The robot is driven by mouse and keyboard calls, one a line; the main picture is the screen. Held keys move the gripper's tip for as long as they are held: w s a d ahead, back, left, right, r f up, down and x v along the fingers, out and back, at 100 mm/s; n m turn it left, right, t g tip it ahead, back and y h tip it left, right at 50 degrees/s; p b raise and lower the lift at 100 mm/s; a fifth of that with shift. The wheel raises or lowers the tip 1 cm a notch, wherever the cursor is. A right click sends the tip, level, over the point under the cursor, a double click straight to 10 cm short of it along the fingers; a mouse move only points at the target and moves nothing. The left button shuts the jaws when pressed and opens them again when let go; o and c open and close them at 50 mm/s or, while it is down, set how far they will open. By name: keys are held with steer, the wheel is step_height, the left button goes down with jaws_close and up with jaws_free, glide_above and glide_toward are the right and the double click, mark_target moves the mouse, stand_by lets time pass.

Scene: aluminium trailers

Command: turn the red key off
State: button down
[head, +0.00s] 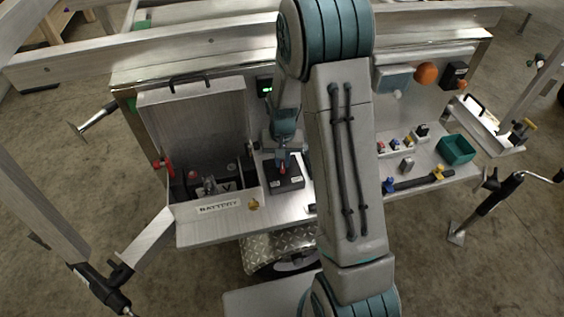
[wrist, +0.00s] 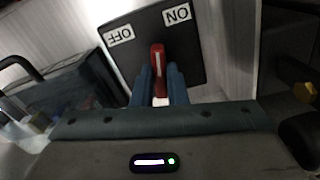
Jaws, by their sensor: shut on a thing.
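The red key (wrist: 158,58) stands on a black switch plate (wrist: 130,65) in the wrist view. The plate's OFF label (wrist: 119,37) and ON label (wrist: 177,14) appear upside down, OFF on the left and ON on the right. The key's white line runs nearly up and down the picture, toward the space between the labels. My gripper (wrist: 161,88) has its two blue fingers shut on the key from both sides. In the head view my gripper (head: 283,158) reaches down to the black switch box (head: 286,184); the fingers hide most of the key there.
A battery box (head: 215,207) with a raised lid (head: 195,120) stands just left of the switch. The bench front edge is close below the switch.

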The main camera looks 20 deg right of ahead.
mark_target(282, 162)
steer(key=n+b, duration=0.1)
steer(key=n, duration=0.4)
steer(key=shift+n, duration=0.4)
steer(key=n, duration=0.5)
steer(key=shift+w+n, duration=0.1)
steer(key=shift+n, duration=0.3)
steer(key=c, duration=1.4)
jaws_free()
steer(key=shift+c, duration=0.2)
step_height(282, 162, up, 14)
steer(key=shift+p, duration=0.3)
